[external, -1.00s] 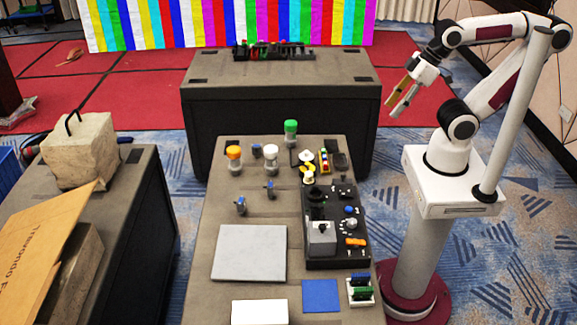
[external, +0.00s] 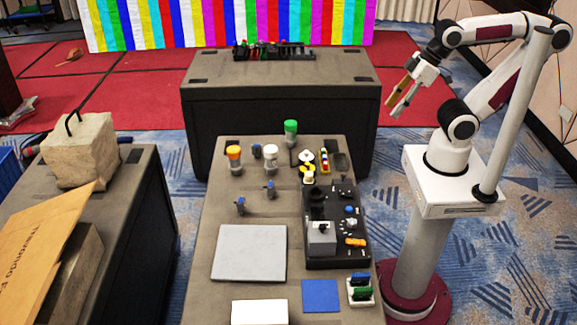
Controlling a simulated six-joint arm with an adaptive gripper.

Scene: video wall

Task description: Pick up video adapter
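My gripper (external: 391,110) is raised at the right, in front of the far table and well away from the small parts on the near table. Its two fingers, one tan and one grey, are apart with nothing between them. Two small blue-and-dark connector-like pieces stand on the near table: one at the left (external: 240,205), one a little farther back (external: 270,190). Either could be the video adapter; they are too small to tell. A green-and-blue piece sits in a white holder (external: 361,303) at the front right.
The near table (external: 215,215) also carries a black tray (external: 350,262) of parts, a grey plate (external: 248,252), a blue square (external: 320,296), a white box (external: 259,312), and orange-, white- and green-topped bottles (external: 291,132). A side table with a stone block (external: 80,150) stands left.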

